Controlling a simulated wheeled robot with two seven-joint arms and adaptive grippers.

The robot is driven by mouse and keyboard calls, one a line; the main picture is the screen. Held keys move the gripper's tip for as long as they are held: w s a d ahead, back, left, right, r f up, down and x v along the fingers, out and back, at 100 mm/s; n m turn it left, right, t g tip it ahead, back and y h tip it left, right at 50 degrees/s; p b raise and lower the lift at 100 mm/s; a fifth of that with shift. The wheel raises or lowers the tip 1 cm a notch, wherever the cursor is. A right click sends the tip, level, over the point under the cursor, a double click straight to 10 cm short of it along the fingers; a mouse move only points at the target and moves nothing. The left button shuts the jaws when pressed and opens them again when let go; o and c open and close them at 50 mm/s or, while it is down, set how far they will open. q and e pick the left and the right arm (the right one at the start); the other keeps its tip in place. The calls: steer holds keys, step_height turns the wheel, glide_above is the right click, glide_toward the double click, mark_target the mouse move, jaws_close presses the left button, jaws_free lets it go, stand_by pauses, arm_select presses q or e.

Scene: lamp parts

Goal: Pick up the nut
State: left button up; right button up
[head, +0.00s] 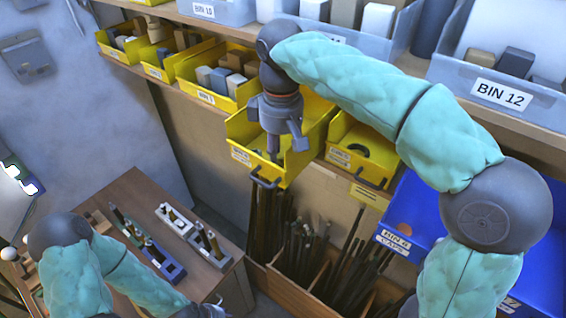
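I cannot make out a nut for certain. My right gripper (285,146) points down into a pulled-out yellow bin (247,160) with a dark front handle. Its fingers look spread apart, and I see nothing between them. Small dark shapes lie low in that bin, partly hidden by the gripper. My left gripper (204,311) is at the bottom edge, mostly cut off, in front of the wooden table.
Another yellow bin (368,167) to the right holds a dark curved part. More yellow bins (205,95) with blocks line the shelf at left. Bin 12 (500,95) is above right. A blue box (412,215) and upright rods (300,250) are below. The wooden table (130,190) carries lamp parts.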

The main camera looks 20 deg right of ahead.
steer(key=shift+w+d+f, duration=0.1)
steer(key=shift+f, duration=0.75)
steer(key=shift+c, duration=0.3)
jaws_close()
steer(key=shift+r, duration=0.1)
